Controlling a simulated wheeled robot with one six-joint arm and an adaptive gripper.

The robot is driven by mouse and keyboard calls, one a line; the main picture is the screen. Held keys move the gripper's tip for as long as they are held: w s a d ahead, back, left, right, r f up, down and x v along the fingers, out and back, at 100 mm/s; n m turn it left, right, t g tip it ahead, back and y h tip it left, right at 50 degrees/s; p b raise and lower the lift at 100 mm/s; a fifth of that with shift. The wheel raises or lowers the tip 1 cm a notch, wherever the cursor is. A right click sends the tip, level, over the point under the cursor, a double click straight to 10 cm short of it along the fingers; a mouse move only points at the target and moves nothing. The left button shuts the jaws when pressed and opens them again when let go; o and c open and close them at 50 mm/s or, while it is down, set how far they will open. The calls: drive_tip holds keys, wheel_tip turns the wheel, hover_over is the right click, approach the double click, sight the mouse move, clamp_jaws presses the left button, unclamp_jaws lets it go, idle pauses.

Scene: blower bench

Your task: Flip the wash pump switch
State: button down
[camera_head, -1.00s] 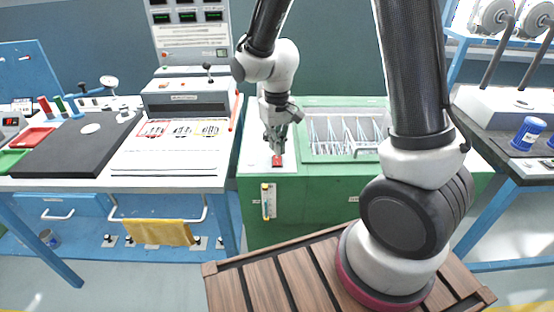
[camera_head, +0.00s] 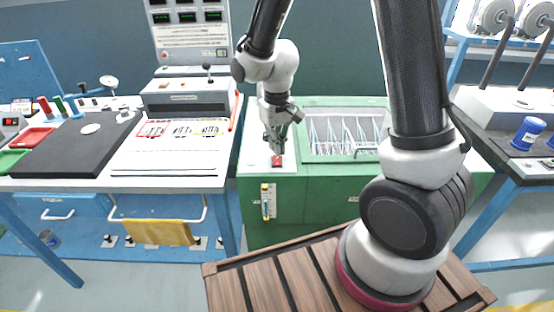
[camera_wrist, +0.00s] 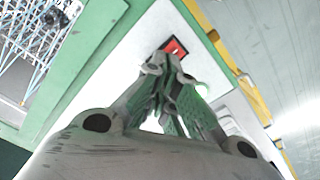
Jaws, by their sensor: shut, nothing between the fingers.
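The wash pump switch (camera_head: 277,161) is a small red rocker on the white panel at the left end of the green wash cabinet (camera_head: 345,180). In the wrist view the red switch (camera_wrist: 174,47) shows just beyond the fingertips, partly covered by them. My gripper (camera_head: 277,150) is shut and empty, pointing down right at the switch. In the wrist view its closed fingertips (camera_wrist: 165,66) are at the near edge of the red switch. I cannot tell whether they touch it or which way the rocker is tilted.
A glass-lidded basin (camera_head: 345,135) with thin rods sits right of the panel. A yellow-marked gauge (camera_head: 268,202) is on the cabinet front. A workbench (camera_head: 160,182) with a red-handled tool stands close on the left. A slatted wooden deck (camera_head: 290,282) is in front.

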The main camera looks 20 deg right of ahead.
drive_tip(key=shift+f, duration=1.15)
idle(0.8)
drive_tip(key=shift+r, duration=3.5)
drive_tip(key=s+d+r+m+t, duration=0.2)
drive_tip(key=s+d+r+t, duration=0.2)
drive_tip(key=s+d+r, duration=1)
drive_tip(key=shift+s+d+r, duration=0.4)
drive_tip(key=shift+s+r, duration=1.25)
drive_tip(key=shift+s, duration=0.85)
